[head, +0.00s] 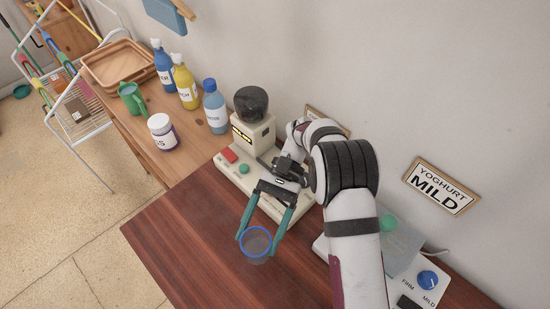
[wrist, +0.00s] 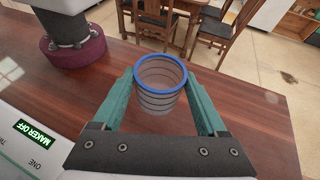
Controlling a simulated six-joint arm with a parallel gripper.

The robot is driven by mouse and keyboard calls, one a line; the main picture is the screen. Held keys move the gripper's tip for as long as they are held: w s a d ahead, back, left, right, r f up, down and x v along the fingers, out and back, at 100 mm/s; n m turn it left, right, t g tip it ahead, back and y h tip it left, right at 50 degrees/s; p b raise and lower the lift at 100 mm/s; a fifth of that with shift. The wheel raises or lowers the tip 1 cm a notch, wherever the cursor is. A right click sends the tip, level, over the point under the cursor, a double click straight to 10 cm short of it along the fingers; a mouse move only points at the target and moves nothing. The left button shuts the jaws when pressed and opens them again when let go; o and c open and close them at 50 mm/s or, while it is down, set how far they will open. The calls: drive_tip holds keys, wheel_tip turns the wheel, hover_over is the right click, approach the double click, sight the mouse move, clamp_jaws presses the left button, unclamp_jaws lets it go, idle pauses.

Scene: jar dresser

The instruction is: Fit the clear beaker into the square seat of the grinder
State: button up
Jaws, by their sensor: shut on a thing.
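The clear beaker (head: 256,244) has a blue rim and is held between the two teal fingers of my gripper (head: 256,232). It is over the dark red-brown counter, in front of the grinder. In the wrist view the beaker (wrist: 160,88) shows its open mouth and ringed wall, with a finger of my gripper (wrist: 160,92) on each side. The grinder (head: 250,135) is a cream machine with a dark round top, a red button and a green knob. My arm hides part of its base, and I cannot make out the square seat.
Three bottles, blue (head: 162,62), yellow (head: 185,82) and light blue (head: 215,106), stand left of the grinder with a green mug (head: 131,98) and a white jar (head: 163,132). A yoghurt maker (head: 428,279) is at the right. The front-left of the dark counter (head: 180,245) is clear.

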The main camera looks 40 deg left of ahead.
drive_tip(key=w+a+r+m+t+y, duration=0.4)
drive_tip(key=w+a+r+m+y, duration=0.2)
drive_tip(key=a+r+m+y, duration=0.65)
drive_tip(key=w+a+r+m+t+y, duration=0.1)
drive_tip(key=w+r+m+t+y, duration=0.4)
drive_tip(key=w+r+m+t, duration=0.6)
drive_tip(key=shift+w+a+m, duration=0.15)
drive_tip(key=shift+w+m, duration=0.2)
drive_tip(key=shift+w, duration=0.9)
wheel_tip(320, 180, down, 23)
drive_tip(key=shift+r, duration=0.1)
clamp_jaws()
wheel_tip(320, 180, down, 4)
drive_tip(key=shift+f, duration=0.25)
drive_tip(key=o, duration=1.3)
unclamp_jaws()
